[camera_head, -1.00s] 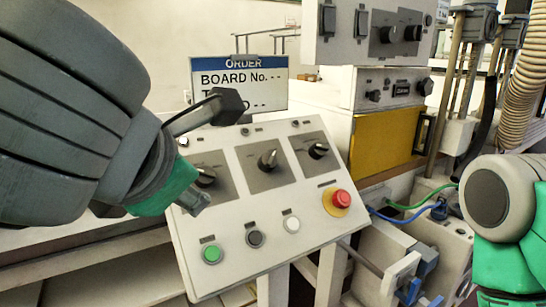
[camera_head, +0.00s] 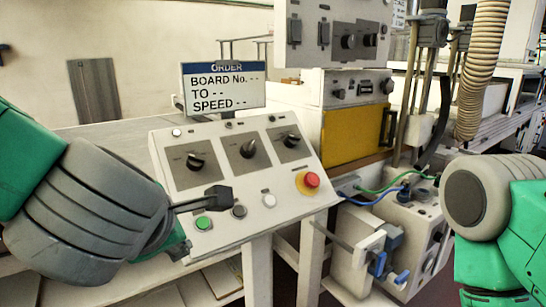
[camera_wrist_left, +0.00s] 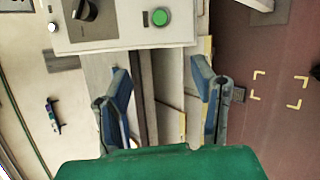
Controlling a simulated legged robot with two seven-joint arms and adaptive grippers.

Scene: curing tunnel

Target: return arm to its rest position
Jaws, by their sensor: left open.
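My left arm (camera_head: 95,215) comes in from the left in the head view. Its gripper (camera_head: 204,222) is at the lower left front of the sloped control panel (camera_head: 215,215), with a dark finger in front of the panel near the green button (camera_head: 203,223). In the left wrist view the gripper (camera_wrist_left: 163,82) is open, its two blue-grey fingers apart with nothing between them. The panel's lower edge and green button (camera_wrist_left: 160,17) lie beyond the fingertips. My right arm (camera_head: 490,210) shows at the right; its gripper is out of view.
The panel carries several knobs and a red stop button (camera_head: 311,180). An order sign (camera_head: 223,88) stands behind it. A cabinet with a yellow door (camera_head: 352,134) and hoses (camera_head: 483,70) are at the back right. Boxes with blue and green cables (camera_head: 385,195) stand lower right.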

